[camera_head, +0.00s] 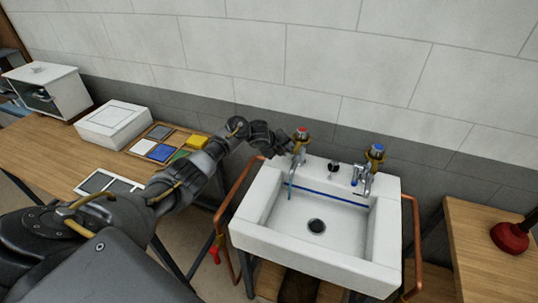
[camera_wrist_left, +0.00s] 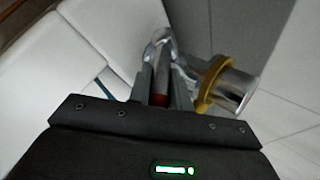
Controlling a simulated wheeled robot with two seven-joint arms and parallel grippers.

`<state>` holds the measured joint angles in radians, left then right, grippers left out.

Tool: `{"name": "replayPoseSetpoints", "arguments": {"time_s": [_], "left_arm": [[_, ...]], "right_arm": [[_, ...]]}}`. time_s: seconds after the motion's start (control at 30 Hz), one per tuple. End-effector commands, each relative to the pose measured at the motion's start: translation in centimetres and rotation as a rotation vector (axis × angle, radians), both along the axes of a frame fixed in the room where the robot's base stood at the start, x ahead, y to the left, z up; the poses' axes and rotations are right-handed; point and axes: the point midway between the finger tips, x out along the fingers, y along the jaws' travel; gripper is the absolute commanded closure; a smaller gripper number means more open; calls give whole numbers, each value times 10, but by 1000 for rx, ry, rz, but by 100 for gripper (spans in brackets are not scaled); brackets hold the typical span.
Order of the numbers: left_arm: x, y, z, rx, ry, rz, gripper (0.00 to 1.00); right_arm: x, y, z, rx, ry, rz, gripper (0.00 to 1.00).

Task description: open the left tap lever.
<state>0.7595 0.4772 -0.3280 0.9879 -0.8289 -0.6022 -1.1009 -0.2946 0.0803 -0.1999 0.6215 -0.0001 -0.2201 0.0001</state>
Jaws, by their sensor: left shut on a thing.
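The left tap (camera_head: 301,136), chrome with a yellow ring and a red top, stands at the back left corner of the white sink (camera_head: 249,236). My left gripper (camera_head: 286,146) reaches it from the left. In the left wrist view, my left gripper (camera_wrist_left: 161,92) is shut on the tap lever, whose red part (camera_wrist_left: 160,99) shows between the fingers. The tap's yellow ring and chrome body (camera_wrist_left: 236,88) lie just right of the fingers. The fingers hide part of the lever, and its exact angle is hard to tell. My right gripper is not in view.
A second tap (camera_head: 374,156) with a blue top stands at the back right of the sink. A black knob (camera_head: 333,167) sits between the taps. Copper pipes (camera_head: 236,190) flank the sink. A wooden bench (camera_head: 50,150) holds boxes and coloured tiles; a red plunger (camera_head: 510,238) stands right.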

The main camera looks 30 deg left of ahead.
Motion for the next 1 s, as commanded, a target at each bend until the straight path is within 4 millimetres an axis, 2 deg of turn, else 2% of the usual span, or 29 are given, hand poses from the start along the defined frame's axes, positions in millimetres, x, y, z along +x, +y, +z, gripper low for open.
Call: {"name": "replayPoseSetpoints", "arguments": {"time_s": [0.2,0.47,0.8,0.83,1.0], "left_arm": [[9,-11,3,-13,76,-15,100],[11,-15,3,-19,110,-21,100],[11,-16,3,-21,111,-23,100],[11,-16,2,-21,111,-23,78],[11,-15,3,-21,109,-21,59]], "right_arm": [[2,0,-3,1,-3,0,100],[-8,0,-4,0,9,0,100],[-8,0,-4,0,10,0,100],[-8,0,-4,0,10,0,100],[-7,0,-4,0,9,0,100]]}}
